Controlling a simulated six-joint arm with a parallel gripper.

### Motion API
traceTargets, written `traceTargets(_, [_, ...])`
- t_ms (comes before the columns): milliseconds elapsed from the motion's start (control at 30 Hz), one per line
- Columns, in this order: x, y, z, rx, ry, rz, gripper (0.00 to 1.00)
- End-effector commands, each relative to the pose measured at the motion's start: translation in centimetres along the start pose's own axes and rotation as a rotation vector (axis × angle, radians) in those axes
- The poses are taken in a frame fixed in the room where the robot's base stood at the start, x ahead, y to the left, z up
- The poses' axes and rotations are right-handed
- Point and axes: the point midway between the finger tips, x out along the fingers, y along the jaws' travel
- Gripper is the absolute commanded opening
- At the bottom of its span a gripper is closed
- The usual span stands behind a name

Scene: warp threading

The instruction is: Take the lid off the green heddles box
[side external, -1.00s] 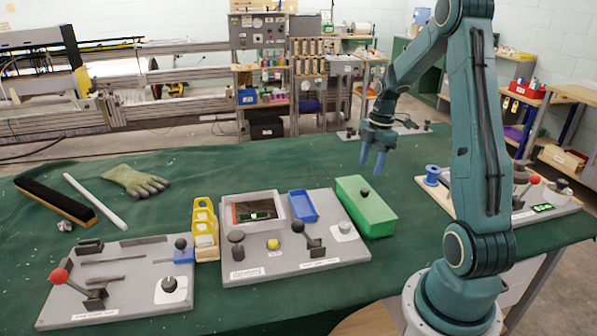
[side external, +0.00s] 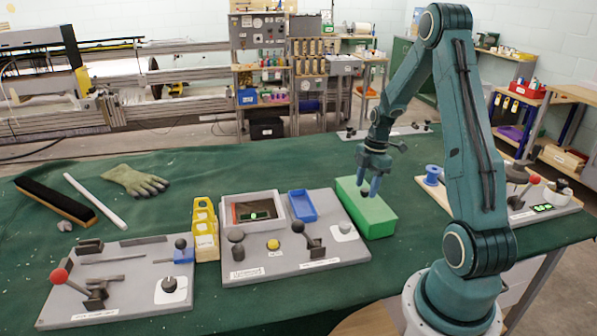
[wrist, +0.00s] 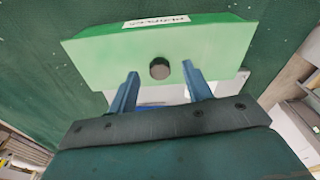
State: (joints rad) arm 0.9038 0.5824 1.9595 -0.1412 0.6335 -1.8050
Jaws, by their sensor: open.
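The green heddles box (side external: 371,216) sits on the green cloth beside the grey control panel, with its lid on. It also fills the upper middle of the wrist view (wrist: 110,60), where a label with small lettering shows at its far edge. A dark round knob (wrist: 160,68) stands at the middle of the lid. My gripper (side external: 370,187) is over the box, its blue fingers pointing down. In the side view the fingers cover the knob. In the wrist view the open, empty fingers (wrist: 160,80) lie just short of the knob, with the knob between their lines.
The grey panel (side external: 340,262) with levers and a blue tray (side external: 302,205) stands left of the box. A blue spool (side external: 432,175) and another panel (side external: 545,212) are to the right. A glove (side external: 136,181) lies far left. Cloth behind the box is clear.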

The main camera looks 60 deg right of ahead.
Motion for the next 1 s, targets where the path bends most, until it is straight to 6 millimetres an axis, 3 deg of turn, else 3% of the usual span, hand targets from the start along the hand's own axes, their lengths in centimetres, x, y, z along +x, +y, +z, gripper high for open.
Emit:
traceTargets(133, [0.88, -0.04, -0.01, -0.001, 0.000, -0.001, 0.50])
traceTargets(633, [0.88, -0.01, 0.01, -0.001, -0.001, 0.000, 0.50])
traceTargets(900, [0.87, -0.01, 0.01, 0.000, -0.001, 0.000, 0.00])
traceTargets(1000, [0.86, 0.00, 0.01, -0.001, -0.001, 0.001, 0.00])
